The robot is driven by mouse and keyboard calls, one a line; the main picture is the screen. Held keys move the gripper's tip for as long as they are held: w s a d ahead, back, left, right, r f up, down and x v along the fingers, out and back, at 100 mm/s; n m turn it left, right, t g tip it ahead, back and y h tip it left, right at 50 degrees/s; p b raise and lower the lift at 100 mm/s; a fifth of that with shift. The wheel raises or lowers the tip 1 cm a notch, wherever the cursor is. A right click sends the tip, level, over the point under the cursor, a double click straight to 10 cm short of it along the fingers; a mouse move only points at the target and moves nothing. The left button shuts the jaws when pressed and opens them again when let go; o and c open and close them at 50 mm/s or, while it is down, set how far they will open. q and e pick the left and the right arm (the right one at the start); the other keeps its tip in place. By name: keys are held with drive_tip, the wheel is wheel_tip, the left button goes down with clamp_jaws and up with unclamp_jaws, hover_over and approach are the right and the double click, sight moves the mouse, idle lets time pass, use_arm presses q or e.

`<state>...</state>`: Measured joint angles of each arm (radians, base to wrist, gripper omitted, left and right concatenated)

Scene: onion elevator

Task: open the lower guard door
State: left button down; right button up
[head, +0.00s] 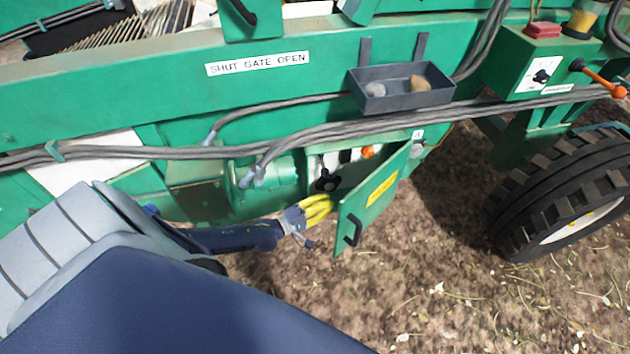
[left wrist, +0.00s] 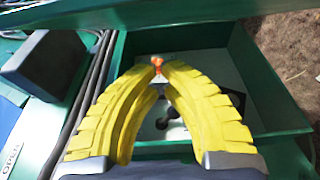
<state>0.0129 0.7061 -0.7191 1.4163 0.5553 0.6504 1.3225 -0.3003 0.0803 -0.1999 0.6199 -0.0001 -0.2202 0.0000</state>
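The lower guard door (head: 373,197) is a green panel with a yellow label and a black handle (head: 352,230). It stands swung out from the green machine, with the compartment behind it exposed. Inside that compartment an orange knob (head: 367,151) and a black knob (head: 327,183) show; the orange knob also shows beyond my fingertips in the left wrist view (left wrist: 157,61). My left gripper (head: 330,206) has yellow fingers, drawn together at the tips and empty. It is in front of the compartment, left of the door and close to its inner side; contact cannot be told. My right gripper is out of view.
A grey tray (head: 402,99) with small items is fixed above the door. Grey cables (head: 300,137) run along the machine. A large black tyre (head: 565,190) stands at right. Bare ground (head: 440,270) lies below and right of the door.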

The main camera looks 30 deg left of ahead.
use_arm(q)
drive_tip(key=shift+s+d, duration=0.2)
drive_tip(key=shift+d, duration=0.8)
drive_tip(key=shift+s+d, duration=0.2)
drive_tip(key=shift+d, duration=0.75)
